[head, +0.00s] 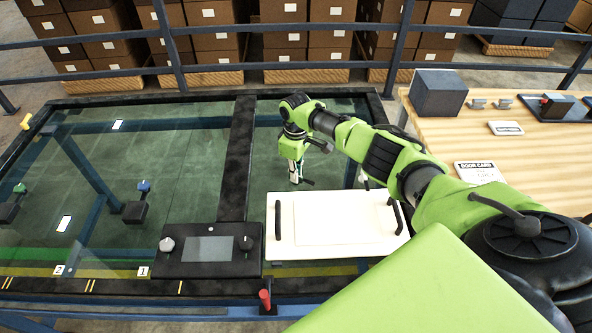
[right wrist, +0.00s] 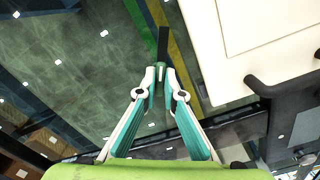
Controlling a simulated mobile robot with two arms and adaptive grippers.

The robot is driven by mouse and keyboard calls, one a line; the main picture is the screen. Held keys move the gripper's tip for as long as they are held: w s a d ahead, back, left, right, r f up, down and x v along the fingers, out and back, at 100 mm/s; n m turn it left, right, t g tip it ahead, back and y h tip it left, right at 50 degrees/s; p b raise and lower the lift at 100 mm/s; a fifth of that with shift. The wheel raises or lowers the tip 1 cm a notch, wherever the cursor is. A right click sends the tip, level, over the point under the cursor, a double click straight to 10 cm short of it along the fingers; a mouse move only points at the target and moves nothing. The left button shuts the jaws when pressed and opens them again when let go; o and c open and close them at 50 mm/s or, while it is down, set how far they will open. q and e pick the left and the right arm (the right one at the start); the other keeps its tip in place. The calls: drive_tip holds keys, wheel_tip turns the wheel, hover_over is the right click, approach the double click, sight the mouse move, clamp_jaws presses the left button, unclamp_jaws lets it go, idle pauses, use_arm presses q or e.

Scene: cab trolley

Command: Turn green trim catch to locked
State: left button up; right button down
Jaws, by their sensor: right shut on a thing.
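A small green knob (head: 20,188) stands on a dark block at the far left of the glass-topped frame in the head view. It is the only green-topped fitting I can make out, and I cannot read its position. My right gripper (head: 295,178) is far to its right, pointing down just behind the white panel. In the right wrist view, the right gripper (right wrist: 161,72) has its fingertips together on a thin dark bar (right wrist: 163,45). I cannot tell what that bar belongs to. My left gripper is not in view.
A white panel (head: 285,225) with black handles lies in front of the right gripper. A blue knob (head: 143,186), a yellow fitting (head: 26,121), a red handle (head: 265,298) and a dark console (head: 172,265) surround the glass. A wooden table (head: 440,135) stands at right.

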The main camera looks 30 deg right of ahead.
drive_tip(key=m+p, duration=0.2)
drive_tip(key=m, duration=0.4)
drive_tip(key=shift+r+p, duration=0.1)
drive_tip(key=shift+p, duration=0.25)
drive_tip(key=m+p, duration=0.1)
drive_tip(key=m, duration=0.5)
drive_tip(key=shift+p, duration=0.3)
drive_tip(key=c, duration=2.2)
unclamp_jaws()
drive_tip(key=shift+o, duration=0.2)
wheel_tip(320, 180, up, 12)
